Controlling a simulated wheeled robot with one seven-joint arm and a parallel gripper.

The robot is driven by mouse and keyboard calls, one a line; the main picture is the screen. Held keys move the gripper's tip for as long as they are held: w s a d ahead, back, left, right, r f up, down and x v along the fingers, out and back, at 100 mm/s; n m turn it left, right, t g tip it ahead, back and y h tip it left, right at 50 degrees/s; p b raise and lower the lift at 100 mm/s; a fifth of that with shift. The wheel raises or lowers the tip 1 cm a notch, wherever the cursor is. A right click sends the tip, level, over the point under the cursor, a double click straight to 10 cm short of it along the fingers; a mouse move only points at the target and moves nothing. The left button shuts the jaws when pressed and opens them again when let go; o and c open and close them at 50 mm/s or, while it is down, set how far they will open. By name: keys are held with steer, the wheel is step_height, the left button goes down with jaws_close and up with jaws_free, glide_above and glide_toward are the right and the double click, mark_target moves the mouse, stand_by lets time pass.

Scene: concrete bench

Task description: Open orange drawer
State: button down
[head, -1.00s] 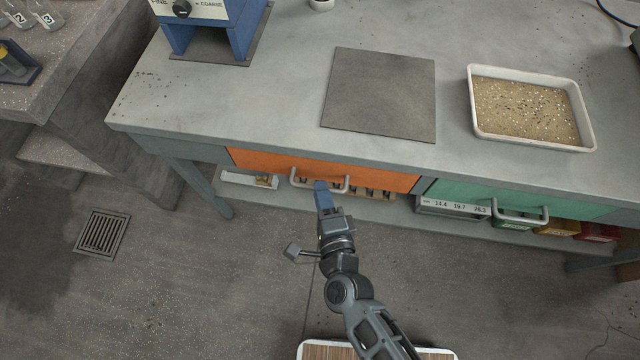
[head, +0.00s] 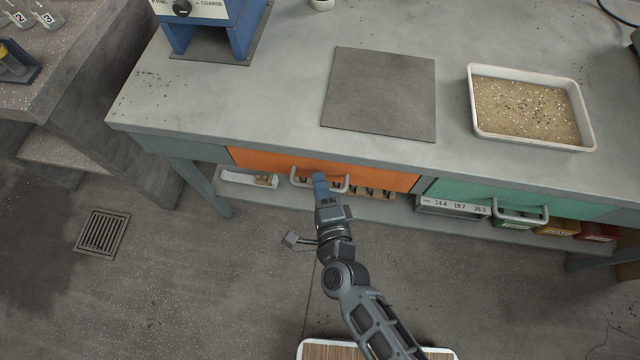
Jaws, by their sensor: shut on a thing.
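The orange drawer (head: 375,176) sits under the front edge of the bench, left of a green drawer. Its front is flush with the bench frame, so it looks closed. Its pale bar handle (head: 298,186) runs along the lower part of the front. My gripper (head: 320,182) is at the middle of this handle, shut on it. The fingers cover the handle's middle, and the exact contact is hidden.
The green drawer (head: 570,204) with its own handle is to the right. A shelf (head: 384,204) with small boxes lies below. On the bench top are a grey mat (head: 380,95) and a tray of sand (head: 590,140). The floor in front is open, with a drain (head: 102,233) at left.

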steer(key=shift+s, duration=0.1)
steer(key=s+a+b, duration=0.2)
steer(key=s, duration=2.4)
steer(key=shift+s, duration=0.4)
steer(key=c, duration=1.4)
jaws_free()
steer(key=shift+c, duration=0.2)
steer(key=b+v, duration=0.1)
steer(key=v, duration=0.6)
steer(key=shift+s+b, duration=0.3)
steer(key=shift+s, duration=0.1)
